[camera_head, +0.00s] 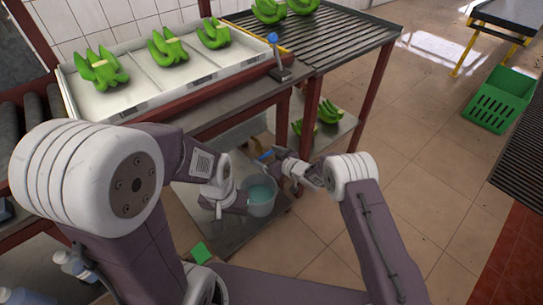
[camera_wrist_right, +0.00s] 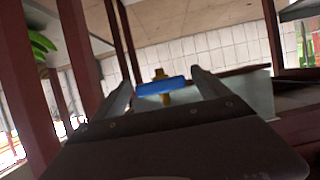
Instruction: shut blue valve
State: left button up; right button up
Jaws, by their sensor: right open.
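The blue valve (camera_wrist_right: 160,87) has a flat blue handle on a brass-coloured stem. In the right wrist view it lies crosswise between the two finger tips of my right gripper (camera_wrist_right: 162,88), and I cannot tell whether they touch it. My right gripper is open. In the head view the blue handle (camera_head: 265,155) shows at the tip of my right gripper (camera_head: 272,157), under the table edge. My left gripper (camera_head: 218,211) is lower, beside the bucket; its jaws are too small to read.
A grey bucket (camera_head: 270,205) of bluish liquid stands on a low metal shelf (camera_head: 240,232) between my arms. Above is a white tray (camera_head: 140,88) with green banana bunches, beside a slatted table (camera_head: 335,38). Red table legs stand close by. A green crate (camera_head: 498,100) is on the open floor.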

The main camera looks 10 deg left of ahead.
aim_at(267, 156)
jog(key=p+v, duration=0.1)
jog(key=v, duration=0.3)
jog(key=shift+s+d+r, duration=0.15)
jog(key=shift+d+r, duration=0.1)
jog(key=shift+d, duration=0.05)
jog(key=shift+s+d+r+p, duration=0.1)
jog(key=shift+s+d+p, duration=0.25)
jog(key=shift+d, duration=0.05)
